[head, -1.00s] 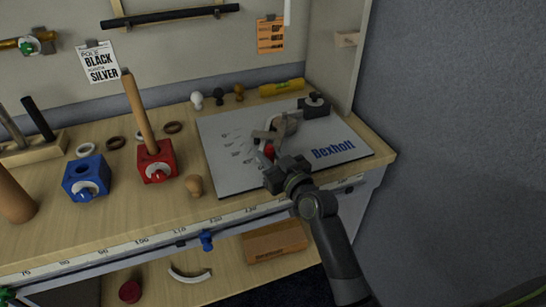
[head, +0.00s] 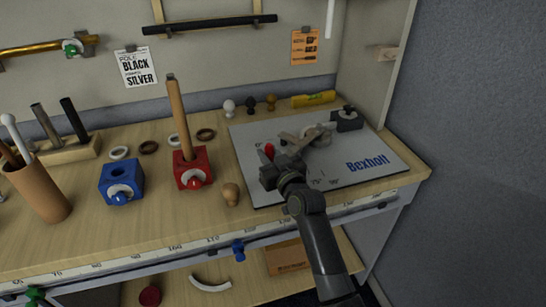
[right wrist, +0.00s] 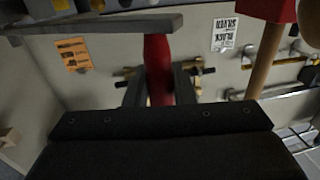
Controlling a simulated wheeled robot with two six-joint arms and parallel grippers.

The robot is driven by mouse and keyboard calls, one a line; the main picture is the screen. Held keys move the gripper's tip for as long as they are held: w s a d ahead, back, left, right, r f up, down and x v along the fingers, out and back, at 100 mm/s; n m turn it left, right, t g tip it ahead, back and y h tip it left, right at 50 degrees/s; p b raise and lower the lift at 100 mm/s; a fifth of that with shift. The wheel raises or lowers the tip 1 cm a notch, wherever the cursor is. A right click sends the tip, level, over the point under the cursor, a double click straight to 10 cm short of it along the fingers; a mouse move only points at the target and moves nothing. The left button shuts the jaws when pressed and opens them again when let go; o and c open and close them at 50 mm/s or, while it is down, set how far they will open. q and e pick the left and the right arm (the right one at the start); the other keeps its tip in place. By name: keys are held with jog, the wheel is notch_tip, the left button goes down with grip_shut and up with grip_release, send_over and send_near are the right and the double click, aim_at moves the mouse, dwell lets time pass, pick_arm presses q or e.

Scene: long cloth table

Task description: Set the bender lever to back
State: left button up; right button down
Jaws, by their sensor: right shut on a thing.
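The bender (head: 318,133) is a grey metal tool with a round former and a lever arm (head: 290,141), mounted on a light board (head: 350,150) marked Bexholt. The lever's red handle (head: 269,150) is at the left of the bender, towards the board's left side. My right gripper (head: 277,170) reaches in from the front and is shut on the red handle. In the right wrist view the red handle (right wrist: 157,60) stands between the two fingers, with a grey bar (right wrist: 100,25) across its end. My left gripper is not in view.
A dark block (head: 347,119) sits at the board's back right corner. A wooden knob (head: 231,194) and a red block (head: 193,170) with an upright wooden rod stand left of the board. A yellow cylinder (head: 313,99) lies behind it. The cabinet side panel (head: 372,60) bounds the right.

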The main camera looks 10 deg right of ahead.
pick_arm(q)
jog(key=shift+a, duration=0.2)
pick_arm(e)
jog(key=shift+w+a, duration=0.1)
jog(key=shift+w, duration=0.05)
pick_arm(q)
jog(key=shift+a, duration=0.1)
pick_arm(e)
jog(key=c, duration=1.3)
grip_release()
jog(key=shift+o, duration=0.2)
pick_arm(q)
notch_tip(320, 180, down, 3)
jog(key=b, duration=0.3)
pick_arm(e)
jog(key=v, duration=1.7)
jog(key=shift+s, duration=0.2)
